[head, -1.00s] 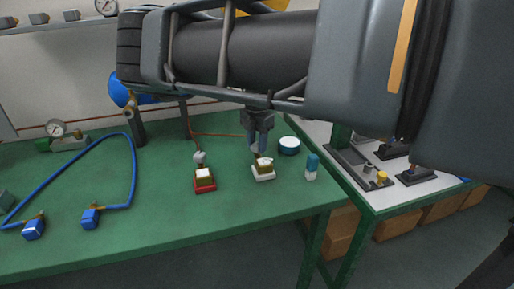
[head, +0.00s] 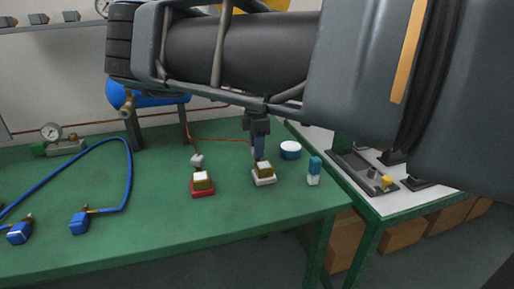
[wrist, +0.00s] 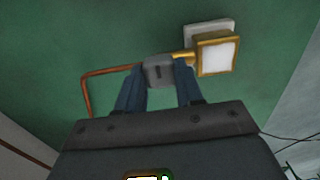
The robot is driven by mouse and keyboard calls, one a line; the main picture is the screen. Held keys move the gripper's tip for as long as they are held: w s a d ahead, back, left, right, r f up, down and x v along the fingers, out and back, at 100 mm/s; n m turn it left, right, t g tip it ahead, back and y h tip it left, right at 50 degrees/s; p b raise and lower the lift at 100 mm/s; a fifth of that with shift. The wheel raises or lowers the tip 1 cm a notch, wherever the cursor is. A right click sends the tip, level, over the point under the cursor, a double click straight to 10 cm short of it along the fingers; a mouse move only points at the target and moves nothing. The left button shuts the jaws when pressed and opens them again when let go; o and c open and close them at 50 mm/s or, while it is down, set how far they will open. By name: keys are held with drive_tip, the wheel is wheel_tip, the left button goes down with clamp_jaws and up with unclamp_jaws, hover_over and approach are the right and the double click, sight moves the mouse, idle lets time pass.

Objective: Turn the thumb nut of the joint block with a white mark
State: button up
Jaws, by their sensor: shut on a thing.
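The joint block with a white base (head: 264,179) sits on the green table, with a brass body and a white top face. It also shows in the wrist view (wrist: 217,56). Its grey thumb nut (wrist: 158,72) lies just left of the block, on the line between a brass fitting and a copper tube. My gripper (wrist: 160,78) has one finger on each side of the nut and is shut on it. In the head view my gripper (head: 258,154) points down just behind the block and hides the nut.
A red-based block (head: 202,188) with a grey nut (head: 197,160) stands to the left. A blue-and-white bottle (head: 314,171) and a round blue-and-white tub (head: 290,150) stand close on the right. Blue blocks (head: 80,223) with a blue hose (head: 131,170) lie farther left.

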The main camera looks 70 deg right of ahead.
idle(0.4)
drive_tip(key=o, duration=1)
drive_tip(key=shift+o, duration=0.2)
drive_tip(key=shift+r+b, duration=0.4)
drive_tip(key=shift+r, duration=3.55)
